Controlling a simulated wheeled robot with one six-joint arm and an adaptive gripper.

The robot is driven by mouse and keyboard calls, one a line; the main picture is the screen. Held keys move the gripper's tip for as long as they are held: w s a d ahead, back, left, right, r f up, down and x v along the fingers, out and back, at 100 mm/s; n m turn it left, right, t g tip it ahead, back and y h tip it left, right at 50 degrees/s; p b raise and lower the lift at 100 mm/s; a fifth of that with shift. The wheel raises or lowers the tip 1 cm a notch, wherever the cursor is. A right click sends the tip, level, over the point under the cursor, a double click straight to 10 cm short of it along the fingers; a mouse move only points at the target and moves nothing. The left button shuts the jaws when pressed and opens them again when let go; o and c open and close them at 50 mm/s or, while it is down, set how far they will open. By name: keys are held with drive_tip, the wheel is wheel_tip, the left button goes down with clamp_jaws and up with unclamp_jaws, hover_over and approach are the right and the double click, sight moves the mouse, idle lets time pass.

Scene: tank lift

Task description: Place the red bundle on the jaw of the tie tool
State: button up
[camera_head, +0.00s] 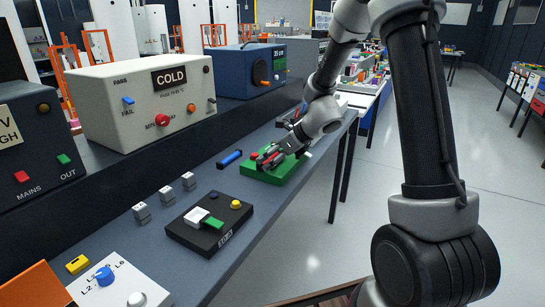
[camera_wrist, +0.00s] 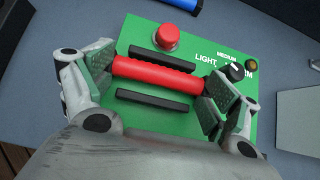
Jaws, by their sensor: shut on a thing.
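The tie tool is a green box (camera_wrist: 150,38) on the bench, and it also shows in the head view (camera_head: 265,177). It has a red button (camera_wrist: 167,37), a selector knob (camera_wrist: 234,72) and a jaw of two parallel black bars (camera_wrist: 150,99). My gripper (camera_wrist: 158,88) is shut on the red bundle (camera_wrist: 155,74), with one finger at each end. The bundle lies lengthwise along the bars, over or between them; I cannot tell whether it touches the jaw. In the head view my gripper (camera_head: 282,152) is low over the green box and hides most of the bundle.
A blue bundle (camera_head: 229,158) lies on the bench left of the green box. Several small grey blocks (camera_head: 166,194) and a black box with a green lever (camera_head: 208,224) stand nearer. The white COLD unit (camera_head: 140,100) and blue unit (camera_head: 247,70) stand behind.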

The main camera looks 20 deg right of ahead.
drive_tip(key=shift+f, duration=0.1)
drive_tip(key=o, duration=0.9)
